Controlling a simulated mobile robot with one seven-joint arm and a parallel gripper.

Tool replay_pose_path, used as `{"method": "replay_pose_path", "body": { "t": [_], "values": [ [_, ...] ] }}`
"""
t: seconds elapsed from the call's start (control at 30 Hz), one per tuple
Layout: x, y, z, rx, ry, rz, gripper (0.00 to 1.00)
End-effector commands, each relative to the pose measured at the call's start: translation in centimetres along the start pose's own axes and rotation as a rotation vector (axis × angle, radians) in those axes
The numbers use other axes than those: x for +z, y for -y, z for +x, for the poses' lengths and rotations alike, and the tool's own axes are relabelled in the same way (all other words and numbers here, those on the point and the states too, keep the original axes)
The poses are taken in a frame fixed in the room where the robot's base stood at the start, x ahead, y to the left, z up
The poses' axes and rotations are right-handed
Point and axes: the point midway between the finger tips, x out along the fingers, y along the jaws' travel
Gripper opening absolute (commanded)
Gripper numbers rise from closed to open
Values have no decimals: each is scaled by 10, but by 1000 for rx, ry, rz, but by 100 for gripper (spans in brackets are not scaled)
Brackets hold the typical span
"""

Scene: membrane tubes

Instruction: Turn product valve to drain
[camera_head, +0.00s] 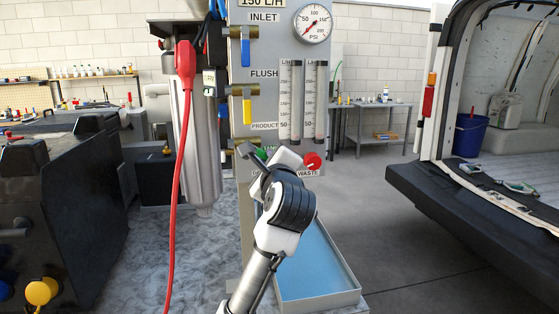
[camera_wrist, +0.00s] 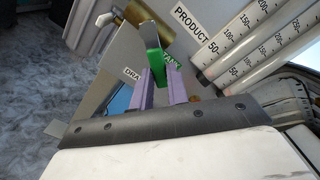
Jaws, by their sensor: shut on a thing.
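The product valve has a brass body (camera_wrist: 122,27) and a lever with a green handle (camera_wrist: 156,62) in the wrist view. The green handle also shows in the head view (camera_head: 261,153), partly hidden by my arm. My gripper (camera_wrist: 160,82) is shut on the green handle, with one purple finger on each side of it. The handle points down toward my gripper, between the partly covered "TANK" label and the "DRA…" label (camera_wrist: 131,74). In the head view my gripper (camera_head: 262,170) is at the lower part of the grey panel, mostly hidden by my wrist.
Above are the blue-handled inlet valve (camera_head: 245,52) and yellow-handled flush valve (camera_head: 247,110). Two flow tubes (camera_head: 308,100) and a red waste knob (camera_head: 312,161) sit close on the right. A blue tray (camera_head: 318,262) lies below. A red cable (camera_head: 180,150) hangs left.

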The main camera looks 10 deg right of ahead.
Motion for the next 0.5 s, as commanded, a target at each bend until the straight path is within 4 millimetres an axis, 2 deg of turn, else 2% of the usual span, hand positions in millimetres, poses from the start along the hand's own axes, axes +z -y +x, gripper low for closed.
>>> {"method": "replay_pose_path", "body": {
  "t": [0.17,0.5],
  "values": [
    [2,-10,8,1,1,173,0],
    [6,-26,9,1,0,496,0]
  ]
}}
